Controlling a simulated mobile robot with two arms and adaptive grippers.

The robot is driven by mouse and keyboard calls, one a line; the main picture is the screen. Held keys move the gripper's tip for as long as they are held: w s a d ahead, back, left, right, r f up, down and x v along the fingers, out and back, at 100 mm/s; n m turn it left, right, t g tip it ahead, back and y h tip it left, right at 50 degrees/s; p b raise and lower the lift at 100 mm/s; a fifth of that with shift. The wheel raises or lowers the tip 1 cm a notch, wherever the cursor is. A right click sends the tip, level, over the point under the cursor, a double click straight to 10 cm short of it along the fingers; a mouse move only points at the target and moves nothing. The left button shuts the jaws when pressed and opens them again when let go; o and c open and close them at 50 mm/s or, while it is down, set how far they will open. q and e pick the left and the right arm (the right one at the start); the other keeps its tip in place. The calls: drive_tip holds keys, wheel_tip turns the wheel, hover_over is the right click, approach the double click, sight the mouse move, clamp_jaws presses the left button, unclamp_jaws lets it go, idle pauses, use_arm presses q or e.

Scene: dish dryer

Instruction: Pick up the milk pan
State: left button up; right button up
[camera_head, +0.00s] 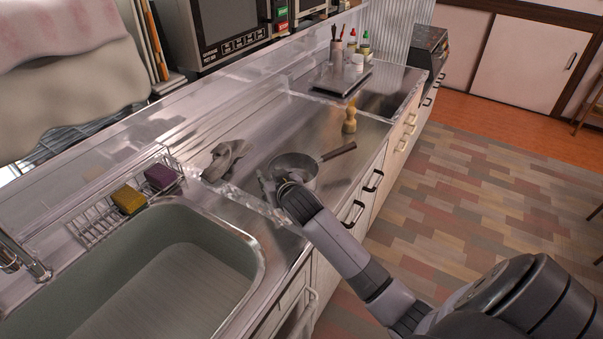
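The milk pan (306,168) is a small metal pan standing upright on the steel counter. Its dark handle (338,152) points to the back right. My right gripper (268,185) is at the near left side of the pan's rim, and my wrist hides part of the pan. The fingers are small and partly hidden, so I cannot tell whether they are open or shut, or whether they touch the pan. My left gripper is not in view.
A sink (180,275) lies at the near left, with a wire rack (97,222) holding a yellow sponge (128,199) and a purple sponge (161,177). A crumpled grey cloth (224,160) lies left of the pan. A wooden pepper mill (349,120) stands behind it.

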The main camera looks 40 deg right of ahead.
drive_tip(key=shift+c, duration=0.4)
clamp_jaws()
drive_tip(key=shift+r, duration=0.1)
